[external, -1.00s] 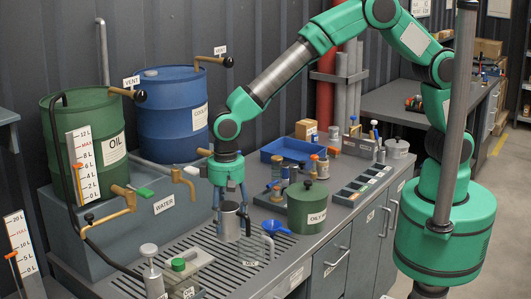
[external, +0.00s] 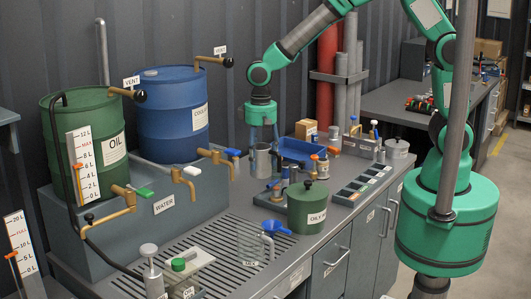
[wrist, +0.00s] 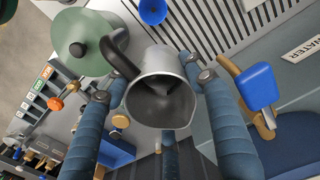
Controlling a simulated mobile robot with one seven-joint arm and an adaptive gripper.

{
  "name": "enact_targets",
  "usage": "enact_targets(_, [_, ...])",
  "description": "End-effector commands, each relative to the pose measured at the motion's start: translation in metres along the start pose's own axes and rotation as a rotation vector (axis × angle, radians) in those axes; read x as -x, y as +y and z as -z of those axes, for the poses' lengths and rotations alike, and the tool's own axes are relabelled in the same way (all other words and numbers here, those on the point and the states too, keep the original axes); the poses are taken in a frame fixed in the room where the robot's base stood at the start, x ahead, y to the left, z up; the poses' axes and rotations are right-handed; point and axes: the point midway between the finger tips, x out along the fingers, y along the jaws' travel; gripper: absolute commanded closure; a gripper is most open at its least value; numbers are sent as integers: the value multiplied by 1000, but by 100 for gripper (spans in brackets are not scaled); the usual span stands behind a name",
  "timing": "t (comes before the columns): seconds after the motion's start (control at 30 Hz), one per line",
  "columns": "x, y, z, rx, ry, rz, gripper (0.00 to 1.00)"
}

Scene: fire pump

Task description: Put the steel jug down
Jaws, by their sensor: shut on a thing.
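The steel jug (external: 263,163) is a grey metal cylinder held upright, apparently above the bench, between the taps and the blue tray. My gripper (external: 263,146) points down and its blue fingers are shut around the jug. In the wrist view, the jug (wrist: 162,62) shows its open mouth and dark inside, with a black handle on its upper left. My gripper's fingers (wrist: 160,85) close on it from both sides. The inside is too dark to tell its contents.
A clear measuring jug (external: 251,246) stands by the slotted drain (external: 185,258). A green lidded pot (external: 307,208) and a blue funnel (external: 273,227) are in front of the held jug. The blue tray (external: 300,148) is to its right. A blue-handled tap (external: 214,156) is close on its left.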

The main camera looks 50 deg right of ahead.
Motion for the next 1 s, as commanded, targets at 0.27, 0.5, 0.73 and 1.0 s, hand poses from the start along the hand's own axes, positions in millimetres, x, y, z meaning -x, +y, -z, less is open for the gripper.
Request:
enact_targets(0.27, [-18,69,25,-88,0,0,81])
enact_targets(0.5, [-41,100,58,-173,1,1,81])
enact_targets(0.73, [-58,118,93,-253,2,1,81])
enact_targets(1.0, [-80,146,131,-334,0,0,81])
